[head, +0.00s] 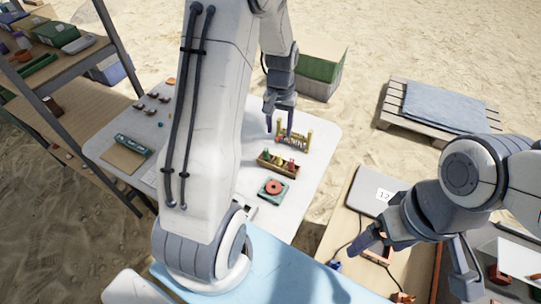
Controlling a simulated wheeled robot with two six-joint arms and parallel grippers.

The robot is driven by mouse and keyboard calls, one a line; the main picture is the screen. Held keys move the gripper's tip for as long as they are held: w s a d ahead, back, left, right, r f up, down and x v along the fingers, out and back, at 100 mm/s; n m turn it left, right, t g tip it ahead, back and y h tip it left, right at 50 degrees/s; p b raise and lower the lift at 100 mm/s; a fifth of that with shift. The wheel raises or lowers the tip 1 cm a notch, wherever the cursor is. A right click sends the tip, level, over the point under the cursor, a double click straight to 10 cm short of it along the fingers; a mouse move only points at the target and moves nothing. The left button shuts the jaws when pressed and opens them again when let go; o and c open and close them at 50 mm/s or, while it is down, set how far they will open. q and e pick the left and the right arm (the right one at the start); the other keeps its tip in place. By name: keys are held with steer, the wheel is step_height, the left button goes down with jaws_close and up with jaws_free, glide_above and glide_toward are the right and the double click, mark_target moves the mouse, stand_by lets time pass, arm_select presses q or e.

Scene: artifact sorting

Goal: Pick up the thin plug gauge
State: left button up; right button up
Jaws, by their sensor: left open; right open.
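I cannot single out the thin plug gauge for certain; the small parts are too small to tell apart. A small rack with yellowish upright pieces (294,138) stands on the white table (318,172). Nearer to me is a wooden tray (287,172) holding several small round parts. Nearer still is a green square block with an orange-red ring (272,187). My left gripper (279,118) is open, pointing down just above and behind the rack, with nothing seen between its fingers. My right gripper (402,268) is open over the wooden desk at the right.
Dark red small pieces (152,97) and a green case (133,145) lie on the table's left part. A shelf (70,50) stands at left. A green box (318,68) and a pallet (393,105) stand on the sand behind.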

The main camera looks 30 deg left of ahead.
arm_select(q)
steer(key=n, duration=0.1)
glide_toward(266, 150)
steer(key=shift+w+f, duration=0.1)
steer(key=shift+w, duration=0.05)
step_height(266, 150, down, 5)
steer(key=shift+a+r, duration=0.1)
steer(key=shift+r, duration=0.1)
step_height(266, 150, down, 5)
steer(key=shift+r+p, duration=0.15)
steer(key=shift+p, duration=0.6)
steer(key=shift+f, duration=0.45)
jaws_close()
